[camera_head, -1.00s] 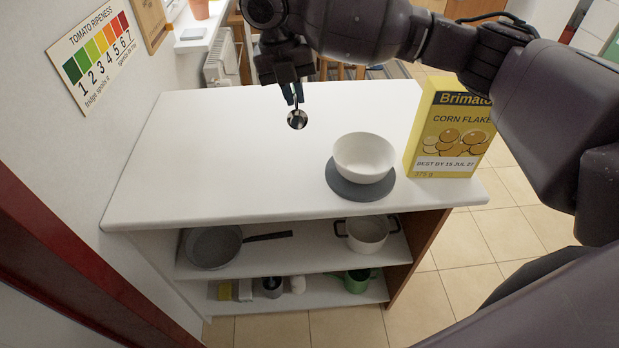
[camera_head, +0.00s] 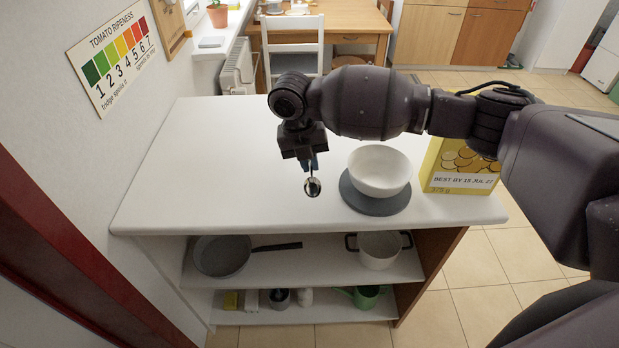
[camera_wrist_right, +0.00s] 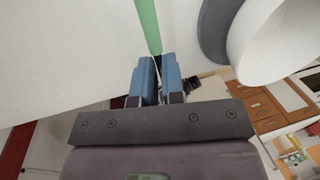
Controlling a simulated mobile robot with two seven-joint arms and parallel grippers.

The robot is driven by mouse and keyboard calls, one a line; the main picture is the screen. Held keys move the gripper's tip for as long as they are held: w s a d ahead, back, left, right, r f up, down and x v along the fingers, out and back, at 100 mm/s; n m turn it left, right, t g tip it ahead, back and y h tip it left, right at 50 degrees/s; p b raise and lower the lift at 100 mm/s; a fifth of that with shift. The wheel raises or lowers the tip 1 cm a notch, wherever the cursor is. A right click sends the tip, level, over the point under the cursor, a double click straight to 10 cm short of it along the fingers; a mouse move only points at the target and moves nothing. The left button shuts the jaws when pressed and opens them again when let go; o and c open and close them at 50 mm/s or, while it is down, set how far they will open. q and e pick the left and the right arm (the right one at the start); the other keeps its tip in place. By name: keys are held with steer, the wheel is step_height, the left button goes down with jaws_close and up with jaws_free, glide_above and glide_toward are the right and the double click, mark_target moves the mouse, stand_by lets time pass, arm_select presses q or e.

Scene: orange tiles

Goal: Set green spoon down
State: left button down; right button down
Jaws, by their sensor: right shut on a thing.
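My right gripper (camera_head: 311,164) is shut on the green spoon, over the white countertop (camera_head: 235,160) and to the left of the white bowl. In the right wrist view the spoon's green handle (camera_wrist_right: 148,25) runs up from between the blue fingertips (camera_wrist_right: 155,78). I cannot tell whether the spoon touches the countertop. My left gripper is not in view.
The white bowl (camera_head: 380,171) stands on a round grey mat (camera_head: 376,205). A yellow corn flakes box (camera_head: 460,181) stands right of it, partly hidden by my right arm. The countertop's left part is clear. Shelves below hold a pan (camera_head: 222,256) and a pot (camera_head: 379,250).

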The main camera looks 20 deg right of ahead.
steer(key=shift+a+x, duration=0.2)
steer(key=shift+x, duration=0.7)
steer(key=shift+a+x, duration=0.15)
steer(key=shift+x, duration=0.7)
steer(key=shift+a+x, duration=0.2)
steer(key=shift+x, duration=0.7)
steer(key=shift+w+f+b, duration=0.15)
steer(key=shift+f+b, duration=0.05)
steer(key=shift+b, duration=0.1)
steer(key=c, duration=1.2)
jaws_free()
steer(key=shift+p+v, duration=0.45)
steer(key=shift+v, duration=5.7)
steer(key=shift+d, duration=0.1)
